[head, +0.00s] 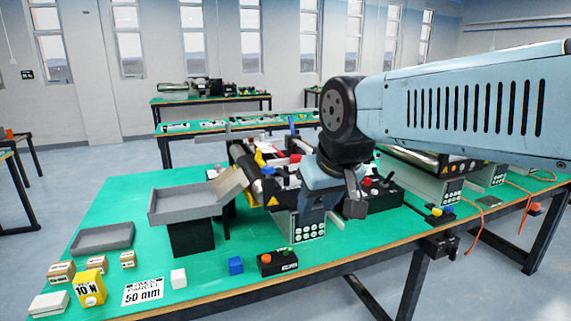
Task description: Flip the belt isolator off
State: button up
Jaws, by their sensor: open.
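I cannot tell for certain which fitting is the belt isolator. A black control box (386,203) with a red knob (367,182) and a dark lever-like part stands on the green table, just right of my gripper. My gripper (352,204) hangs from the arm over the middle of the table, in front of the mini conveyor (268,172). It is open, and nothing shows between its fingers. It hides part of the conveyor and the left side of the black box. I cannot tell whether it touches the box.
A grey tray (185,203) on a black stand, yellow weight (90,288) and several small boxes are at left.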

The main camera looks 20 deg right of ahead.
aim_at(388, 178)
jog(key=z, duration=0.05)
jog(key=k, duration=0.9)
jog(key=z, duration=0.6)
jog(key=i, duration=1.3)
